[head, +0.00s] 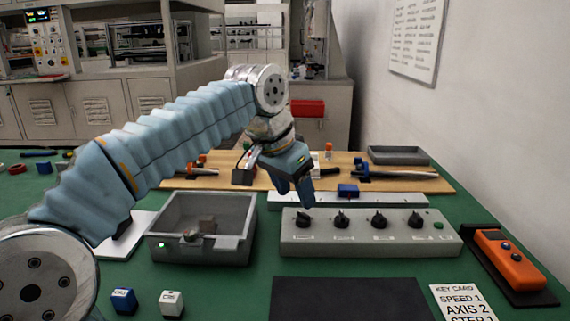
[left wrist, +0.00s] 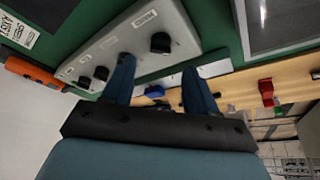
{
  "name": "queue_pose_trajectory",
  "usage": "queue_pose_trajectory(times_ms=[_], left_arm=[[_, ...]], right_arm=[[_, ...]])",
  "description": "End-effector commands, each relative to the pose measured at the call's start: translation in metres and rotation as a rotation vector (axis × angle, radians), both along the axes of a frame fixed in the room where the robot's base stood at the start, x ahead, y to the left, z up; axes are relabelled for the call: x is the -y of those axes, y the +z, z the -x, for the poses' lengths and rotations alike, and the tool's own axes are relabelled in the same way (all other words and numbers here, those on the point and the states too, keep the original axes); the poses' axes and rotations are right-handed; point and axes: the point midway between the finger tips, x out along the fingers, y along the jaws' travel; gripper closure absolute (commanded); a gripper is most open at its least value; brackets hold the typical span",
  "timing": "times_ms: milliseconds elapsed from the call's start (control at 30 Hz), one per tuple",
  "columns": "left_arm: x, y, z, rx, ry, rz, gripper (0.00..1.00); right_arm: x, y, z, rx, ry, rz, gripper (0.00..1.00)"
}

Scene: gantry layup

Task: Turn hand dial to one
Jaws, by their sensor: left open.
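A grey control box (head: 370,247) stands on the green table with several black dials in a row and a small green button at its right end. The leftmost dial (head: 304,219) lies just below my left gripper (head: 296,190). The dial labels are too small to read, so I cannot tell which is the hand dial or where it points. In the left wrist view my left gripper (left wrist: 158,78) is open and empty, its two fingers apart. A dial (left wrist: 160,43) shows beyond the gap between the fingertips, apart from them. My right gripper is not in view.
A key card (head: 462,300) reads speed 1, axis 2, step 1. An orange pendant (head: 508,259) lies at the right. A grey tray (head: 195,250) stands left of the box. A dark mat (head: 350,299) lies in front. A wooden board (head: 405,186) with tools lies behind.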

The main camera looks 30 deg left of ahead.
Motion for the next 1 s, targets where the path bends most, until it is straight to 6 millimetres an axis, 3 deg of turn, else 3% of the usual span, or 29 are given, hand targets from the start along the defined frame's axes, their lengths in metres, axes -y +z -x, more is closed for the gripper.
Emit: queue_pose_trajectory(times_ms=[200,400,1000], left_arm=[[-0.004,0.046,0.018,0.003,0.0,0.001,0.42],[-0.006,0.067,0.027,0.002,0.0,0.0,0.42],[-0.007,0.069,0.028,-0.001,0.001,0.0,0.42]], right_arm=[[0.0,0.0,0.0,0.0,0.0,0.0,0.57],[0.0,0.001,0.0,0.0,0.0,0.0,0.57],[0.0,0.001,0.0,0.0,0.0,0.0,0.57]])
